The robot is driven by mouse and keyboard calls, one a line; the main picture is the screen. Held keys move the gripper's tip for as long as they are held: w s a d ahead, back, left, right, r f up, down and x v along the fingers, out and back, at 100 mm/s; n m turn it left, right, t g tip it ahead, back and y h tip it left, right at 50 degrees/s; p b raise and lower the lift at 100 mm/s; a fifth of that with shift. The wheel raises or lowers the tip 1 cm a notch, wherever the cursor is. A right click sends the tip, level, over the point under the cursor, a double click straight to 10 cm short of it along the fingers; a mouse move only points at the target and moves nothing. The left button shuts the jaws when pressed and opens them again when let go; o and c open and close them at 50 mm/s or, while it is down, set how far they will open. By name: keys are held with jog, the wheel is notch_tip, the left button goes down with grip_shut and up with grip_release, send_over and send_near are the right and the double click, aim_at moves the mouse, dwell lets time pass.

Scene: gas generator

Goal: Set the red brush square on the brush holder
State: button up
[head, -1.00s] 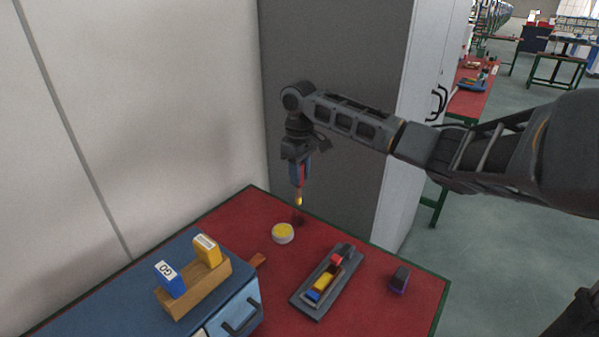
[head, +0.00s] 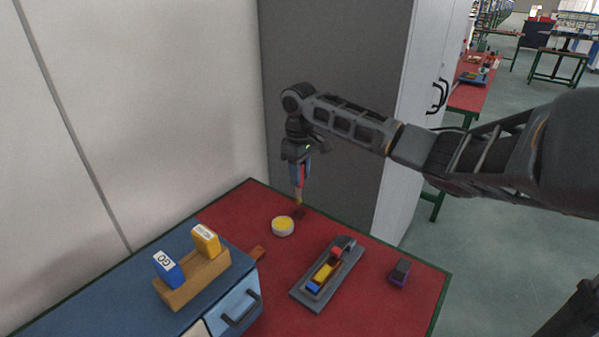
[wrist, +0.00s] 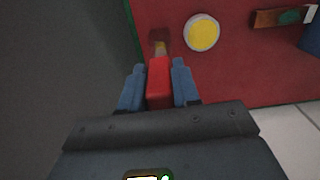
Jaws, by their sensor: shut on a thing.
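My gripper (head: 299,180) is shut on the red brush (head: 298,196), which hangs upright, tip down, over the back corner of the red table. In the wrist view the brush's red handle (wrist: 159,82) sits between the two blue-grey fingers of my gripper (wrist: 159,67), with a yellowish part beyond it. A small dark brown-red patch (head: 300,212) lies right under the tip; it also shows in the wrist view (wrist: 157,36). I cannot tell whether it is the brush holder or a shadow, nor whether the tip touches it.
A round yellow-topped pot (head: 283,226) stands close by. A grey tray with coloured blocks (head: 305,297), a dark purple-based object (head: 399,272) and a blue box with a wooden block (head: 194,281) stand nearer. A tall grey cabinet (head: 335,90) rises behind.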

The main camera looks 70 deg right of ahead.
jog(key=shift+f, duration=0.25)
jog(key=shift+f+b, duration=0.35)
jog(key=shift+f, duration=0.35)
jog(key=shift+f, duration=0.65)
jog(key=shift+f+b, duration=0.35)
jog(key=shift+f, duration=0.1)
jog(key=o, duration=1.1)
jog(key=shift+r+b, duration=0.45)
jog(key=shift+r, duration=3.5)
